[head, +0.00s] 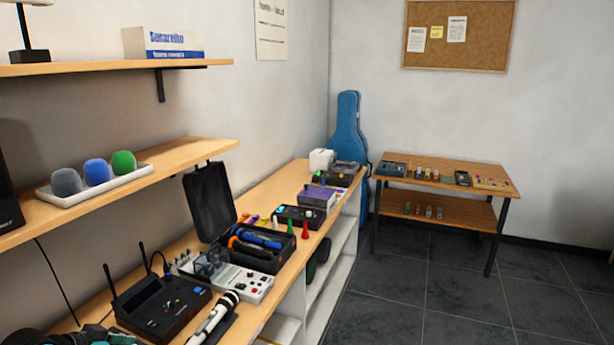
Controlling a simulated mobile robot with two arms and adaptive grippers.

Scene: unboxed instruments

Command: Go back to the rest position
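Neither of my grippers shows in the head view, and no part of my arms can be made out. A long wooden bench (262,205) runs along the left wall. On it an open black case (208,200) holds blue and orange items. A black device with two antennas (160,305) stands in front of it, beside a light mixer-like box (240,280). A microphone with a silver head (213,318) lies near the bench's front edge.
Above the bench, a shelf (190,150) carries a white tray (100,187) with grey, blue and green foam covers. A blue instrument case (347,135) stands in the corner. A small table (455,165) bears several small items. The tiled floor (440,300) is clear.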

